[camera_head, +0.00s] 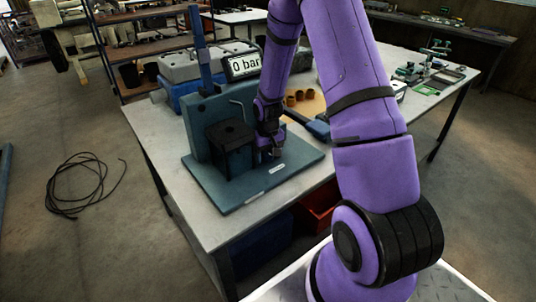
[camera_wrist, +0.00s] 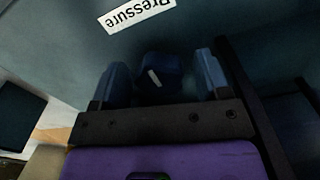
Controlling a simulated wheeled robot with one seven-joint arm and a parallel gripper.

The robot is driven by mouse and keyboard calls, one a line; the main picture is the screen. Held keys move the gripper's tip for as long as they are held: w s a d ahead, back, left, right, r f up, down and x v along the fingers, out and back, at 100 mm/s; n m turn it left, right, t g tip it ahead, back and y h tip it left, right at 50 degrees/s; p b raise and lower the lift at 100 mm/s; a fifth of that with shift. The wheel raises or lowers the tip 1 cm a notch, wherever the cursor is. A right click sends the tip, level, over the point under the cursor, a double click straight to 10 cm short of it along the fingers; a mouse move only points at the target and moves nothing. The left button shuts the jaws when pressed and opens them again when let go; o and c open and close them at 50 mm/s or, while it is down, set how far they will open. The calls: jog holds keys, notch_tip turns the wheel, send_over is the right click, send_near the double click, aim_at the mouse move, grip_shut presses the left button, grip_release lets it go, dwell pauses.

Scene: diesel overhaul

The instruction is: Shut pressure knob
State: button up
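The pressure knob (camera_wrist: 160,72) is a dark blue knob with a white pointer mark, seen in the wrist view just under a white "Pressure" label (camera_wrist: 137,13). My gripper (camera_wrist: 162,76) has one finger on each side of the knob, with dark gaps showing between fingers and knob, so it looks open. In the head view my gripper (camera_head: 268,155) points down at the front of the teal test stand (camera_head: 215,110), low over its base plate (camera_head: 240,195). The knob is not clear there. A display (camera_head: 243,65) on the stand reads "0 bar".
A grey-and-blue case (camera_head: 190,70) is behind the stand. Small brown cylinders (camera_head: 300,97) lie right of it on the workbench (camera_head: 165,150). A red bin (camera_head: 315,210) is below.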

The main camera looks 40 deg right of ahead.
aim_at(268, 153)
jog(key=shift+r, duration=0.1)
notch_tip(268, 153, up, 11)
jog(key=shift+f, duration=0.2)
dwell(0.4)
dwell(0.3)
jog(key=shift+s, duration=0.1)
